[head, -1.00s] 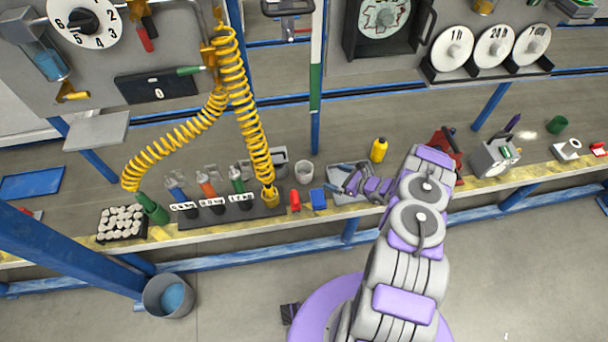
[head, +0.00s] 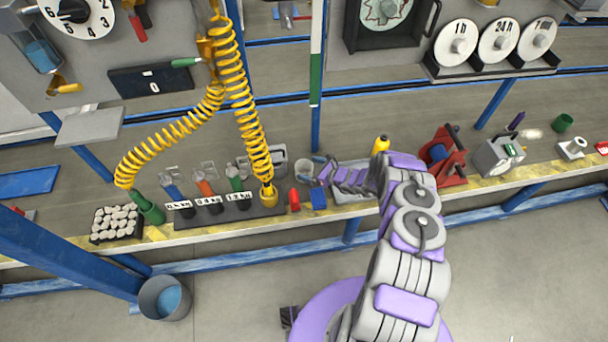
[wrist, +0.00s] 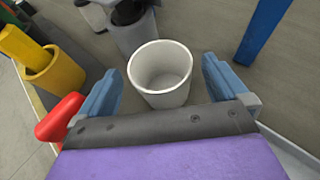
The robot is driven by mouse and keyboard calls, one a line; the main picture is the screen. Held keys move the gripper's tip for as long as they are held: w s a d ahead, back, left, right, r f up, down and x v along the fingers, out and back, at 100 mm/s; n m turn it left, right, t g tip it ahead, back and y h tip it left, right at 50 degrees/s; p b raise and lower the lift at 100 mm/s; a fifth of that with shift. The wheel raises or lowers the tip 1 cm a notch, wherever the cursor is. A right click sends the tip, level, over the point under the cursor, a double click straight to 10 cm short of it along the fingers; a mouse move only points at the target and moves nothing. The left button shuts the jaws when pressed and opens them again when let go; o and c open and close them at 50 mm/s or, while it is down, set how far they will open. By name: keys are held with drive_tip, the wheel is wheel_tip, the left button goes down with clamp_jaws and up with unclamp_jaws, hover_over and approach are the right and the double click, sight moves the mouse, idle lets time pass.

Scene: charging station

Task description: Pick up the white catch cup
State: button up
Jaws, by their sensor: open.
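The white catch cup (wrist: 160,75) stands upright and looks empty in the wrist view, ahead of my gripper and between the lines of its two fingers. In the head view the cup (head: 304,171) is on the bench, just left of my gripper (head: 324,172). My gripper (wrist: 162,88) is open in the wrist view, with one blue-grey finger on each side of the cup's near part. I cannot tell whether either finger touches it.
A red object (wrist: 60,120) lies close beside the left finger. A yellow holder (wrist: 58,75) stands farther left, and a grey container (wrist: 133,32) is behind the cup. A blue post (wrist: 264,32) rises at the right. A yellow bottle (head: 380,145) stands by my arm.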

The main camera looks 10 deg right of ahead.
drive_tip(key=shift+x, duration=1)
drive_tip(key=shift+c, duration=0.5)
drive_tip(key=c, duration=0.9)
